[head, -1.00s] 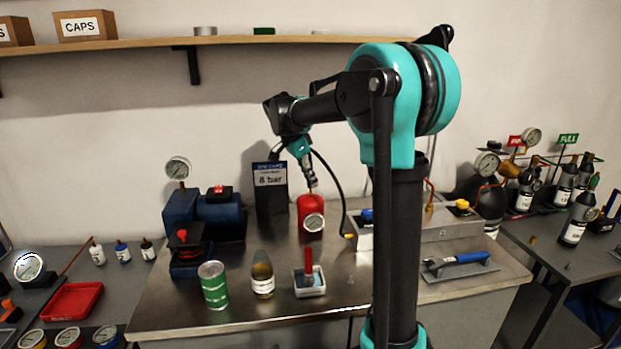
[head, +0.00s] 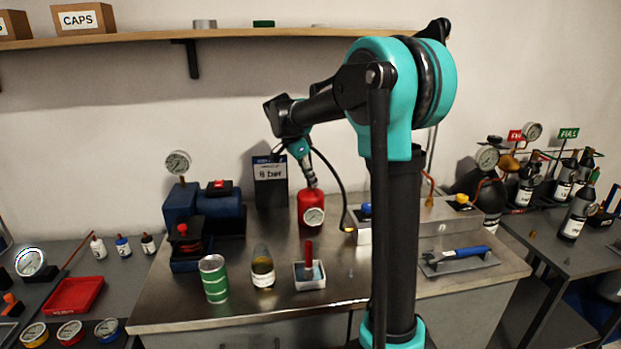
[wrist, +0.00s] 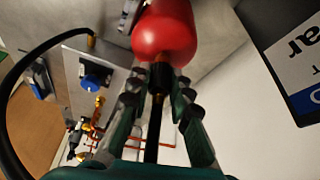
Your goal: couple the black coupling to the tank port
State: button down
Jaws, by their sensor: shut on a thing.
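The red tank (head: 311,206) stands upright on the bench with a round gauge (head: 314,216) on its front. In the wrist view the red tank (wrist: 163,30) fills the top middle. My gripper (head: 312,184) is over the top of the tank. In the wrist view its two fingers (wrist: 157,84) are closed around the black coupling (wrist: 161,77), which meets the tank's end where the port lies. A black hose runs back from the coupling between the fingers. I cannot tell whether the coupling is seated on the port or only touching it.
A sign reading 8 bar (head: 270,182) stands behind the tank. A grey box with blue and yellow knobs (head: 420,218) is to the right. A black hose (wrist: 22,75) arcs past at left in the wrist view.

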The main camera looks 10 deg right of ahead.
jog(key=shift+f, duration=0.2)
dwell(0.4)
jog(key=c, duration=1.6)
grip_release()
jog(key=shift+o, duration=0.7)
jog(key=o, duration=0.5)
jog(key=shift+c, duration=0.2)
jog(key=shift+r, duration=0.1)
